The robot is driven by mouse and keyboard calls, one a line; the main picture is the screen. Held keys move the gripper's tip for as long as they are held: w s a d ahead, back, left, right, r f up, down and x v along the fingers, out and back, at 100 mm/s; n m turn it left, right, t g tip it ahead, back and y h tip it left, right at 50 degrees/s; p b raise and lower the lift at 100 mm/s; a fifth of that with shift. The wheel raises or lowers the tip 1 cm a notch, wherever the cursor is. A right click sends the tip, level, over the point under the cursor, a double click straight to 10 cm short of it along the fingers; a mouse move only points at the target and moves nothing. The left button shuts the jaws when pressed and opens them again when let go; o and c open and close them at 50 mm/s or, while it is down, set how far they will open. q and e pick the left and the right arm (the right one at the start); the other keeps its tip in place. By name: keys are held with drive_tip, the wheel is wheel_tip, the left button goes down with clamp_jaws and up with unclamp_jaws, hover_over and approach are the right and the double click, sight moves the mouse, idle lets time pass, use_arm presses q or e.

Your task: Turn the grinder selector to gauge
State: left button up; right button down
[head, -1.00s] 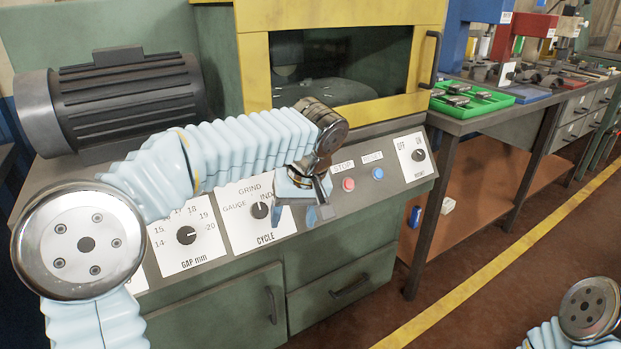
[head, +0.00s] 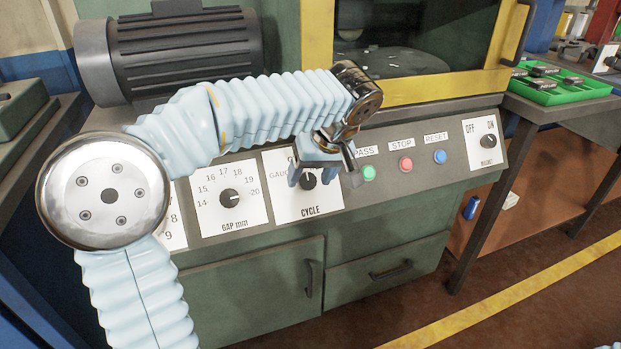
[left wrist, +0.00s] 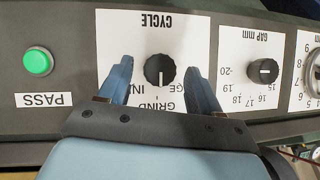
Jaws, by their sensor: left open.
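The grinder selector is a black knob (head: 308,182) on the white CYCLE plate (head: 325,211). It also shows in the left wrist view (left wrist: 159,69), upside down there, with its white line pointing toward GRIND. GAUGE, GRIND and INDEX are partly covered by my gripper. My left gripper (head: 318,180) is open at the panel. In the left wrist view its two blue fingers (left wrist: 160,67) stand either side of the knob, with a gap on both sides. My right gripper is out of view.
The GAP mm knob (head: 230,197) is left of the CYCLE plate. Green PASS (head: 369,173), red STOP (head: 406,164) and blue RESET (head: 440,157) buttons and the magnet knob (head: 488,141) are to the right. A green tray (head: 560,94) is on the bench at right.

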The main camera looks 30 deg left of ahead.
use_arm(q)
drive_tip(key=shift+a+f, duration=0.15)
drive_tip(key=shift+f, duration=0.25)
drive_tip(key=shift+c, duration=0.5)
drive_tip(key=c, duration=0.9)
drive_tip(key=shift+f+n+h+b, duration=0.15)
drive_tip(key=shift+n+h+b, duration=0.2)
drive_tip(key=shift+b, duration=0.5)
drive_tip(key=shift+c, duration=0.2)
drive_tip(key=n+t+b, duration=0.1)
drive_tip(key=n+b, duration=0.1)
drive_tip(key=b, duration=0.1)
drive_tip(key=n+t+h+b, duration=0.1)
drive_tip(key=n+t+b, duration=0.1)
drive_tip(key=b, duration=0.1)
drive_tip(key=n+t+h+b, duration=0.1)
drive_tip(key=n+b, duration=0.1)
drive_tip(key=b, duration=0.2)
drive_tip(key=shift+s+a+f, duration=0.2)
drive_tip(key=shift+s+a, duration=0.05)
drive_tip(key=shift+s+r+n+t+h+b, duration=0.15)
drive_tip(key=shift+n+t+h+b, duration=0.2)
drive_tip(key=shift+n+t+b, duration=0.7)
drive_tip(key=shift+g+b, duration=0.25)
drive_tip(key=shift+b, duration=0.15)
